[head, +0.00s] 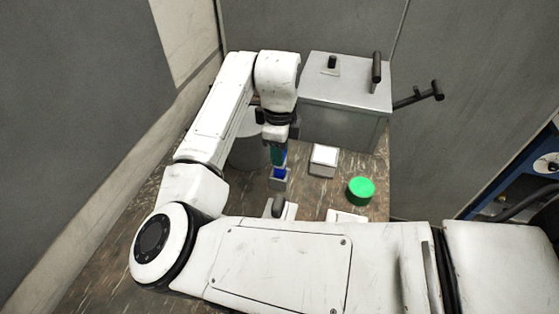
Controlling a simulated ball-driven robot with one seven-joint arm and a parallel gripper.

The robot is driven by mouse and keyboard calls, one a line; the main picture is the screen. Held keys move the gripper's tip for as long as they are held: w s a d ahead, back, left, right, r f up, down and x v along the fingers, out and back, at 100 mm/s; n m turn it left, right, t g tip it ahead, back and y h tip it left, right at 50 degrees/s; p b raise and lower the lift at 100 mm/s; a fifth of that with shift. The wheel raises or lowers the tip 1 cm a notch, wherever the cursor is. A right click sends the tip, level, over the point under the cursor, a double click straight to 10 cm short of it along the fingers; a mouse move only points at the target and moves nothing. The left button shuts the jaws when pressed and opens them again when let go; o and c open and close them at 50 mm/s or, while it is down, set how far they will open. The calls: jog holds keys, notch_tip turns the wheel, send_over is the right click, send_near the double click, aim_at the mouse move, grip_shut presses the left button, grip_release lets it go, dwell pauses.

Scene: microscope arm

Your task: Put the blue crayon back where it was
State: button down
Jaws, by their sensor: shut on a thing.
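My gripper (277,146) points down over the middle of the table and is shut on the blue crayon. The blue crayon (279,173) stands roughly upright below the jaws, its upper part hidden by them.
A white-topped block (323,159) and a green round object (361,190) stand to the right on the brown table (118,226). A grey cylinder (247,151) is just left of my gripper. A large grey box (345,95) with black knobs stands behind. My arm hides the table's front.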

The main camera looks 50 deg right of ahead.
jog(key=shift+f+b, duration=0.35)
jog(key=shift+f, duration=0.7)
jog(key=shift+f, duration=0.15)
jog(key=c, duration=0.8)
grip_release()
notch_tip(320, 180, up, 12)
jog(key=shift+r+b, duration=0.15)
jog(key=shift+b, duration=0.55)
jog(key=shift+s, duration=0.1)
